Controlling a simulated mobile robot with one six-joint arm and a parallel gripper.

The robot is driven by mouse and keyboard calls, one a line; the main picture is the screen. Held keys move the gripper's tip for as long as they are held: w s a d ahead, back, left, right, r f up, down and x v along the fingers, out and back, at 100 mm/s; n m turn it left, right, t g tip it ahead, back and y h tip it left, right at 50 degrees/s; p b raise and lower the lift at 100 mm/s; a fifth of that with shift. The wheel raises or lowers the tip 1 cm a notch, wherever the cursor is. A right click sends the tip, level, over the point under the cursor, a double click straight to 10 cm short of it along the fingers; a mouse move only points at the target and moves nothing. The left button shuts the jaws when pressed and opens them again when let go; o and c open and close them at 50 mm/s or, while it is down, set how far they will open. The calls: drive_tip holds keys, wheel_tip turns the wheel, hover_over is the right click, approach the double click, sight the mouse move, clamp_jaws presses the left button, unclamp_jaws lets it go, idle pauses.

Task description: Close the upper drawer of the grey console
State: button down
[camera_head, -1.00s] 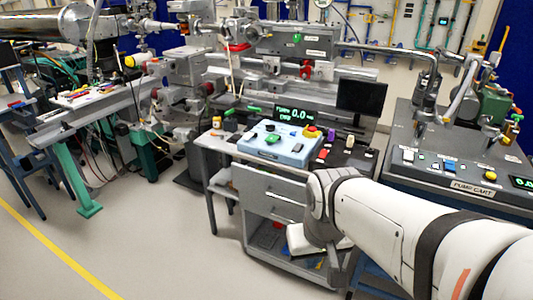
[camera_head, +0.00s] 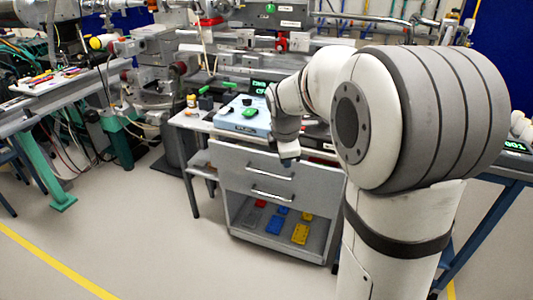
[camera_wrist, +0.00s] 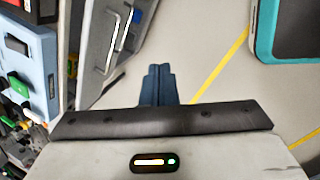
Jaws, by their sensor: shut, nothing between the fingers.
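The grey console (camera_head: 224,178) stands in the middle of the head view with two bar handles on its front. The upper drawer (camera_head: 238,160) carries the upper handle (camera_head: 272,167); the lower drawer (camera_head: 240,183) is below it. How far the upper drawer stands out is hard to tell. My gripper (camera_head: 289,156) is in front of the upper drawer, near the worktop edge, and hides part of it. In the wrist view my gripper (camera_wrist: 158,72) is shut and empty, pointing past the drawer fronts. The upper handle (camera_wrist: 113,42) lies to its left, apart from the fingers.
A blue control box (camera_head: 243,117) sits on the worktop. An open shelf (camera_head: 236,212) under the drawers holds blue, yellow and red items. My arm hides the console's right side. The floor (camera_head: 150,235) in front and to the left is clear.

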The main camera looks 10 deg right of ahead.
sight(286, 171)
drive_tip(key=w+d+f+n+h+b, duration=0.1)
drive_tip(key=w+d+f+n+b, duration=0.1)
drive_tip(key=w+f+n, duration=0.5)
drive_tip(key=w+d+f+n+b, duration=0.1)
drive_tip(key=w+f+n, duration=0.2)
drive_tip(key=w+n, duration=0.35)
drive_tip(key=w+d+f+m+b, duration=0.1)
drive_tip(key=w+d+f+b, duration=0.1)
drive_tip(key=w+f, duration=0.3)
wheel_tip(286, 171, down, 4)
drive_tip(key=shift+d+t, duration=0.2)
drive_tip(key=shift+t, duration=0.1)
drive_tip(key=shift+w+d+r+p, duration=0.3)
drive_tip(key=shift+w+p, duration=0.05)
drive_tip(key=shift+p, duration=0.05)
drive_tip(key=shift+w+d+f+p, duration=0.1)
drive_tip(key=shift+w+d+p, duration=0.45)
drive_tip(key=shift+w, duration=0.25)
drive_tip(key=shift+w+d+f+p, duration=0.1)
drive_tip(key=shift+w+d+p, duration=0.45)
drive_tip(key=shift+w, duration=0.25)
drive_tip(key=shift+d+r, duration=0.1)
drive_tip(key=shift+r, duration=0.1)
